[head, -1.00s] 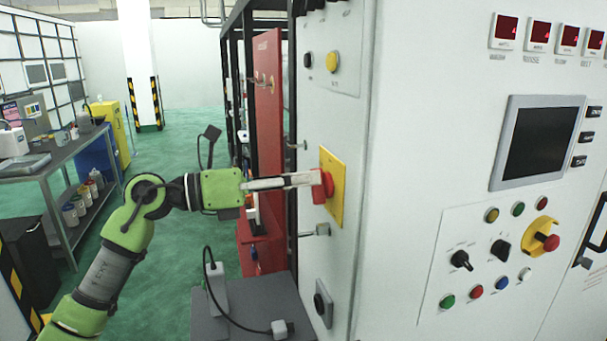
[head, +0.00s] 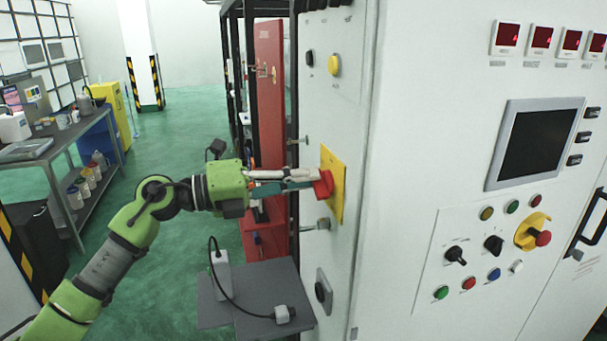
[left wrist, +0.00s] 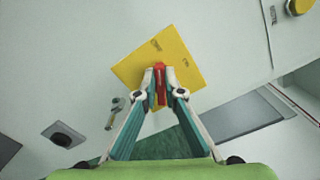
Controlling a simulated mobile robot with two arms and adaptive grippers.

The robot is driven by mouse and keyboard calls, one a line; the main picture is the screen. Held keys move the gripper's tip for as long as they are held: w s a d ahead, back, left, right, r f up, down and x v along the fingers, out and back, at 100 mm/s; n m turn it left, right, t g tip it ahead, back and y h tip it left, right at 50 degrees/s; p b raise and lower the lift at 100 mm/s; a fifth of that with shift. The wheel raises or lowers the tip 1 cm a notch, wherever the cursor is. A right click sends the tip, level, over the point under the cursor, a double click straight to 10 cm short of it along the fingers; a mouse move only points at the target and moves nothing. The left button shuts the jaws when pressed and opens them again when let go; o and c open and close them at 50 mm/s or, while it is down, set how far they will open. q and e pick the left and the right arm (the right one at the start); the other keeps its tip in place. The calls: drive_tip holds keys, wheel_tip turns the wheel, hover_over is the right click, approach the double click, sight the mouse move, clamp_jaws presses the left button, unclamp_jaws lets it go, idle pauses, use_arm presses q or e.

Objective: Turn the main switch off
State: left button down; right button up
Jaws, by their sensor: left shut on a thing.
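The main switch is a red handle (head: 324,184) on a yellow square plate (head: 338,180) on the narrow left side of the white cabinet. My left gripper (head: 318,178) reaches it from the left and is shut on the handle. In the left wrist view, the red handle (left wrist: 160,82) sits between the two fingertips of my left gripper (left wrist: 160,88). The yellow plate (left wrist: 185,60) looks tilted there, and the handle stands at a slant to the plate's edges. The fingers hide parts of the handle. My right gripper is not in view.
The cabinet front carries a dark screen (head: 532,142), several buttons and a red emergency knob (head: 543,238). A yellow button (head: 334,65) is above the switch; a metal latch (head: 318,225) is below. A grey stand (head: 265,300) is under my arm.

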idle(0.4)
use_arm(q)
drive_tip(key=c, duration=2.1)
unclamp_jaws()
drive_tip(key=shift+c, duration=0.2)
drive_tip(key=v, duration=1.2)
